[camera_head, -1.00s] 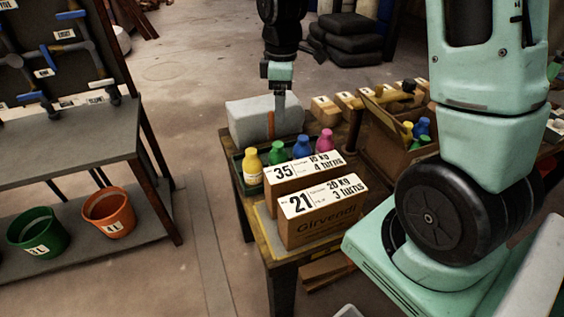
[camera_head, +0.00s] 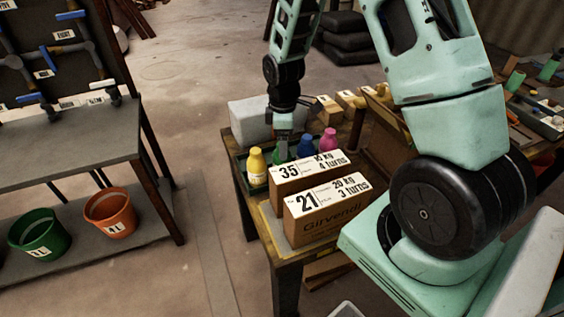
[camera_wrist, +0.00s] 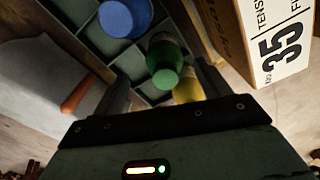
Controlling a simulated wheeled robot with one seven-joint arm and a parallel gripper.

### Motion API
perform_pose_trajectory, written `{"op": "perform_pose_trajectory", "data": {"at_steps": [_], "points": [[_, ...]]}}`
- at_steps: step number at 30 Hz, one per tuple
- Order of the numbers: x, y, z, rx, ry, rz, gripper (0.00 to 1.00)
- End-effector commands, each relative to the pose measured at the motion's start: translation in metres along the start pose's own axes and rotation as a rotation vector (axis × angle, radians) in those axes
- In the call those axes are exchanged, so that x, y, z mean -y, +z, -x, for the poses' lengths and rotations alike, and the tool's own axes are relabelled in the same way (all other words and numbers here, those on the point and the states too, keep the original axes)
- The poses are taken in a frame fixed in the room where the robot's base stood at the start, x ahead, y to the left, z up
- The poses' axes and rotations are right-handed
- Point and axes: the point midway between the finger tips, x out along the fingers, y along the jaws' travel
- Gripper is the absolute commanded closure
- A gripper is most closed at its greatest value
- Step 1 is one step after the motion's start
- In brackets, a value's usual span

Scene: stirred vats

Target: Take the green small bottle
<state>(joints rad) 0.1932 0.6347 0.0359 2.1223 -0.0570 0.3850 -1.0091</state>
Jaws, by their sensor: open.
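The green small bottle (camera_wrist: 163,54) stands in a gridded tray, between a blue bottle (camera_wrist: 126,17) and a yellow bottle (camera_wrist: 188,86) in the wrist view. In the head view the green bottle (camera_head: 280,155) is mostly hidden behind my gripper. My gripper (camera_head: 283,143) points down over it, open. In the wrist view my gripper's fingers (camera_wrist: 163,92) reach to either side of the green bottle, with the bottle between them. Contact cannot be told.
The yellow bottle (camera_head: 256,167), blue bottle (camera_head: 305,146) and pink bottle (camera_head: 328,140) share the tray. Cardboard boxes labelled 35 (camera_head: 287,172) and 21 (camera_head: 310,232) stand right in front. A grey block (camera_head: 250,118) is behind the tray.

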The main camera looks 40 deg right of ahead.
Motion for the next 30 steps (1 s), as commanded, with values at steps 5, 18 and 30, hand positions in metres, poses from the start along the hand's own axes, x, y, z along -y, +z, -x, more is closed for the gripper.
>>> {"op": "perform_pose_trajectory", "data": {"at_steps": [5,18,30], "points": [[0.007,-0.003,-0.027,0.003,-0.004,0.001,0.24],[0.005,-0.003,-0.043,0.001,0.001,0.000,0.30],[0.005,-0.003,-0.042,0.000,0.001,0.001,0.80]]}}
